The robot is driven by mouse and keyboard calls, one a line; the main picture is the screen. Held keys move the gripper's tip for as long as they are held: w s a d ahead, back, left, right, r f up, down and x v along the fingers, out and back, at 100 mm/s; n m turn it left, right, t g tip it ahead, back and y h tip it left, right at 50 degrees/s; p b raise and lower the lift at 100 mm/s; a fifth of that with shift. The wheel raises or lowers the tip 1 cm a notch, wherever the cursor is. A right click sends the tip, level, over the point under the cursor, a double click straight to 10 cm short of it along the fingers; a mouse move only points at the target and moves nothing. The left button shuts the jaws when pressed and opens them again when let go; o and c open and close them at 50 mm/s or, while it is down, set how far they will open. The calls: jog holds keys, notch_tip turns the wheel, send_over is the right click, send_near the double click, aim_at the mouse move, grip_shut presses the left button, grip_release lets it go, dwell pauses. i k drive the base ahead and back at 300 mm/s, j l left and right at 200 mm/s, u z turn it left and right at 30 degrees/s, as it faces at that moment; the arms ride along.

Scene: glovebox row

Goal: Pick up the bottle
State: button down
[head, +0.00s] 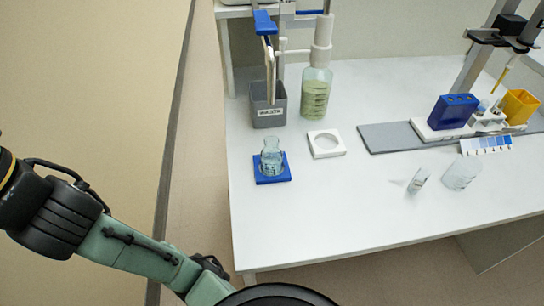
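A clear bottle (315,95) with pale green contents and dark markings stands upright at the back of the white table. A light grey fitting (321,45) with a tall neck sits on top of it. My arm enters from the left and runs along the bottom left, well short of the bottle. My gripper cannot be made out in this view.
A grey bin (268,105) stands left of the bottle. A flask (271,157) sits on a blue pad (273,178); a white ring holder (326,154) lies nearby. Small glassware (461,173) and a blue rack (452,111) are right. The table's front middle is clear.

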aim_at(271, 155)
jog(key=k+l+u, duration=0.1)
jog(key=u, duration=0.3)
jog(key=k+l+u, duration=0.2)
jog(key=u, duration=0.25)
jog(key=k+z, duration=0.1)
jog(key=z, duration=0.3)
jog(key=l+z, duration=0.1)
jog(key=z, duration=0.25)
jog(key=k+l+z, duration=0.1)
jog(key=z, duration=0.3)
jog(key=l+z, duration=0.1)
jog(key=z, duration=0.25)
jog(key=k, duration=0.05)
